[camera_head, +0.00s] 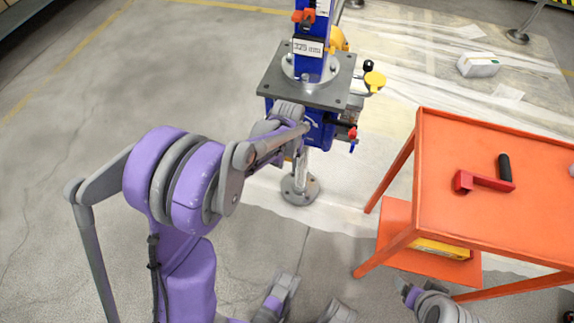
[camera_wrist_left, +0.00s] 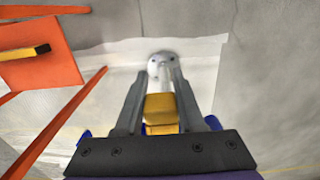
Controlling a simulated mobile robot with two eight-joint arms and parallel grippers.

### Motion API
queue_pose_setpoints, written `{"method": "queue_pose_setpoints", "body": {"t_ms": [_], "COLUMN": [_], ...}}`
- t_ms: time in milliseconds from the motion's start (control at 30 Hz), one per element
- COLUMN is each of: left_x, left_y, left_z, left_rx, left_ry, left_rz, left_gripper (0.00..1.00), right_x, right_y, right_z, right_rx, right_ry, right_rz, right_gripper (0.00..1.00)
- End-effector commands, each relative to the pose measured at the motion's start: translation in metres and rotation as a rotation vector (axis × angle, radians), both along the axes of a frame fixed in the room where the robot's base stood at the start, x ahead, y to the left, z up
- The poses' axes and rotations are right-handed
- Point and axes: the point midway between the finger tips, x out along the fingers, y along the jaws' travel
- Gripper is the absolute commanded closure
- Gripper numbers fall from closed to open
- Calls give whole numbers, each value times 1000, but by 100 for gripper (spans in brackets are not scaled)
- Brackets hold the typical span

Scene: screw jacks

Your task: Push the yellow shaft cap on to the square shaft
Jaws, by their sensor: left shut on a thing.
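My left gripper (camera_head: 300,128) is at the near side of the blue screw jack (camera_head: 318,130), just below its grey top plate (camera_head: 285,82). In the left wrist view, the two grey fingers of my left gripper (camera_wrist_left: 163,85) are shut on a yellow piece, which looks like the shaft cap (camera_wrist_left: 160,108). The head view does not show this cap, hidden by my arm and wrist. The square shaft cannot be made out in either view, so I cannot tell whether the cap touches it.
An orange table (camera_head: 480,225) stands at the right, with a red crank with a black handle (camera_head: 483,182) on it. A yellow box (camera_head: 440,249) sits on its lower shelf. The jack's round foot (camera_head: 300,190) stands on the floor. Free floor lies left of the jack.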

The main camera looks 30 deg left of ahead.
Motion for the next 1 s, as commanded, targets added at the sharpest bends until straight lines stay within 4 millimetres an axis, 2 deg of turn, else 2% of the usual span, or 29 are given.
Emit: {"method": "queue_pose_setpoints", "body": {"t_ms": [1000], "left_x": [25], "left_y": [6], "left_z": [0], "left_rx": [0], "left_ry": [0], "left_rz": [0], "left_gripper": [100], "right_x": [0], "right_y": [0], "right_z": [-1], "right_rx": [0], "right_ry": [1], "right_rz": [0], "right_gripper": [24]}}
